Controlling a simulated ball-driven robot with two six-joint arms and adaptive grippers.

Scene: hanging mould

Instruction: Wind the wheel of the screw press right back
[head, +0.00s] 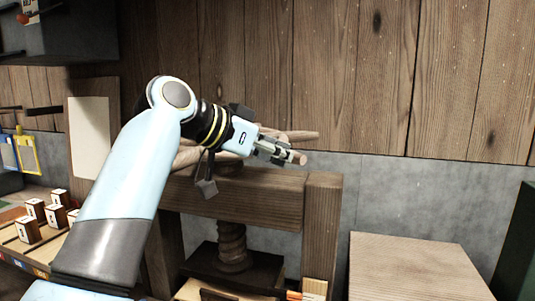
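The screw press stands in the middle of the head view, with a heavy wooden top beam (250,202) and a thick wooden screw (233,247) below it. Its wheel (302,135) lies above the beam, with wooden spokes sticking out; my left arm hides much of it. My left gripper (278,152) is at the wheel, at a spoke whose rounded end (300,158) shows just beyond the fingertips. The fingers look close together at this spoke, but whether they grip it is unclear. My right gripper is out of view.
A wooden box top (415,268) stands at the lower right, with a dark green thing (518,250) beside it. Small wooden blocks (28,230) sit in a rack at the left. A plank wall (350,70) rises close behind the press.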

